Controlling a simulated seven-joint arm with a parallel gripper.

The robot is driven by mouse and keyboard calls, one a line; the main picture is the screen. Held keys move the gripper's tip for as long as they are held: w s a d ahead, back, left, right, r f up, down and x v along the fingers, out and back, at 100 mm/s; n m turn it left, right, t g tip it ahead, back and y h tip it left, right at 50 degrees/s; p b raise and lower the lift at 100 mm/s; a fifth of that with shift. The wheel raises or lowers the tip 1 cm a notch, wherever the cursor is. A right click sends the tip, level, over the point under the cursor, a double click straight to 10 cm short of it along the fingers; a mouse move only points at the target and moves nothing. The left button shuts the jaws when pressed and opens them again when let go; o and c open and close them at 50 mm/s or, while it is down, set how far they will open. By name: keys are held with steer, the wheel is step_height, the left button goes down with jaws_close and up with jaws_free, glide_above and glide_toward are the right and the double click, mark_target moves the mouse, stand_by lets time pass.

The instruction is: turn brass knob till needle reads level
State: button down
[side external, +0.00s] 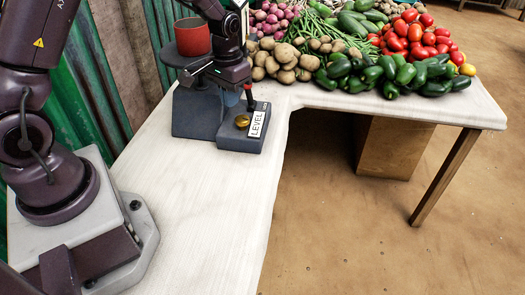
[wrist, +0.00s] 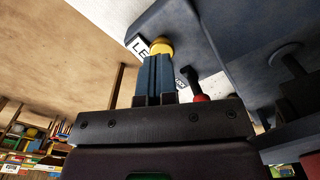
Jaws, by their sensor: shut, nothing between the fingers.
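The brass knob (side external: 242,120) sits on the low front block of the blue-grey balance (side external: 196,118), beside a white LEVEL label (side external: 258,124). In the wrist view the knob (wrist: 161,46) shows just beyond my fingertips, with part of the label (wrist: 138,47) beside it. My gripper (wrist: 158,60) is shut and empty, its blue fingers together; I cannot tell if the tips touch the knob. My wrist hides part of the balance in the side view.
A red cylinder (side external: 192,37) stands on the balance's round pan, close to my wrist. Potatoes (side external: 281,62), green peppers (side external: 391,75) and tomatoes (side external: 409,36) are heaped behind and to the right. The pale table (side external: 195,190) in front of the balance is clear.

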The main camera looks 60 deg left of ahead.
step_height(320, 180, down, 7)
steer(key=shift+r, duration=0.15)
stand_by(0.4)
steer(key=shift+w, duration=0.1)
steer(key=shift+w+d, duration=0.15)
steer(key=shift+d, duration=0.4)
stand_by(0.5)
steer(key=shift+s, duration=0.4)
steer(key=shift+s+d+r, duration=0.1)
steer(key=shift+r, duration=0.25)
steer(key=r, duration=0.5)
steer(key=shift+a+r, duration=0.1)
steer(key=shift+a, duration=0.15)
